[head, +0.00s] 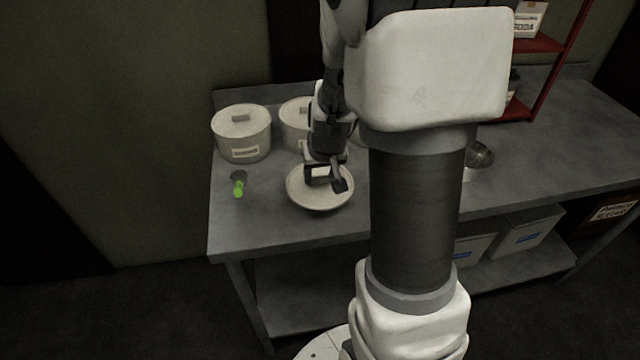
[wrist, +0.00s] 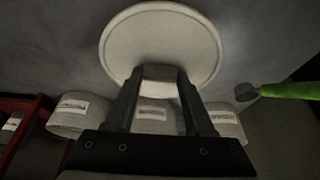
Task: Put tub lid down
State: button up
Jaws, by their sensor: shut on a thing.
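The tub lid (head: 318,203) is a round, pale disc over the front left part of the steel table. In the wrist view the lid (wrist: 160,35) shows its rim and its block handle between my fingers. My gripper (head: 326,174) is shut on that handle; it also shows in the wrist view (wrist: 160,74). The lid is low over the tabletop, but I cannot tell whether it touches. Behind it stand a lidded, labelled tub (head: 243,144) at the left and a second tub (head: 294,133), partly hidden by my arm. The wrist view shows three labelled tubs.
A scoop with a bright green handle (head: 238,188) lies left of the lid on the grey table (head: 250,236). White bins (head: 525,234) sit on the lower shelf. The table's front left is clear.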

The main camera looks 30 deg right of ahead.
aim_at(321, 186)
jog(key=shift+f+b, duration=0.55)
jog(key=shift+f, duration=1.25)
jog(key=shift+f, duration=0.2)
jog(key=o, duration=1.3)
